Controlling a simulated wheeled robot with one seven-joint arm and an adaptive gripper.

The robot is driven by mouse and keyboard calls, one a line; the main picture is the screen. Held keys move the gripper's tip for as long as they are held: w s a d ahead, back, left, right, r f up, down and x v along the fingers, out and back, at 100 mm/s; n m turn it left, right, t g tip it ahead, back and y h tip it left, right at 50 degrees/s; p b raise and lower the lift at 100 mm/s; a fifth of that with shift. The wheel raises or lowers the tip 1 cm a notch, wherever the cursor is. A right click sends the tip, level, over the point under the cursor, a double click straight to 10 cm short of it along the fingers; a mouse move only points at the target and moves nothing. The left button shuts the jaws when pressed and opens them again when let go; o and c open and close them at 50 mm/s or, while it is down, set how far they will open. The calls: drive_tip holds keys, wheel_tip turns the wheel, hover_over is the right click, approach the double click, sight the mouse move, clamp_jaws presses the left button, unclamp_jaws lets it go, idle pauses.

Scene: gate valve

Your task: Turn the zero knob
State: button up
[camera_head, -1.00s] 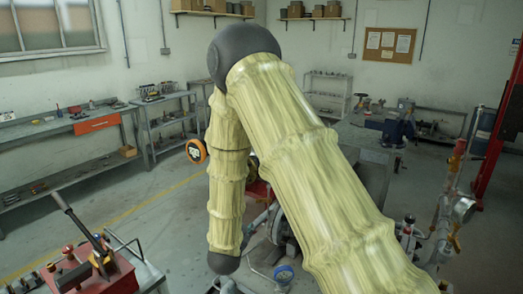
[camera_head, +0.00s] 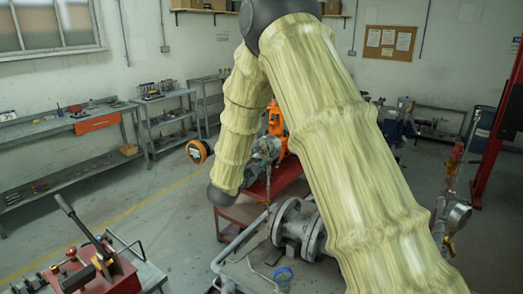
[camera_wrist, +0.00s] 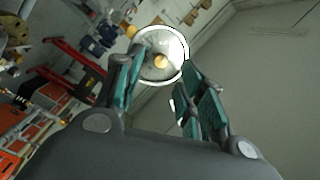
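In the wrist view a round gauge-like disc with a bright white rim (camera_wrist: 176,42) lies beyond my fingertips. A small brass-coloured knob (camera_wrist: 161,62) sits near its middle. My gripper (camera_wrist: 166,82) has its two teal-padded fingers apart, one on each side of the lower part of the disc, with nothing seen held between them. I cannot tell whether a finger touches the disc. In the head view a round gauge (camera_head: 459,215) stands on pipework at the right; I cannot tell whether it is the same one. My gripper does not show in the head view.
A flanged grey valve body (camera_head: 297,228) and a red stand (camera_head: 285,178) are in the middle, partly behind my arm. A red box with a lever (camera_head: 110,275) is at lower left. Workbenches (camera_head: 70,135) line the left wall. Open floor lies between.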

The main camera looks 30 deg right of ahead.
sight(263, 152)
drive_tip(key=shift+p+x, duration=0.85)
drive_tip(key=shift+x, duration=1.5)
clamp_jaws()
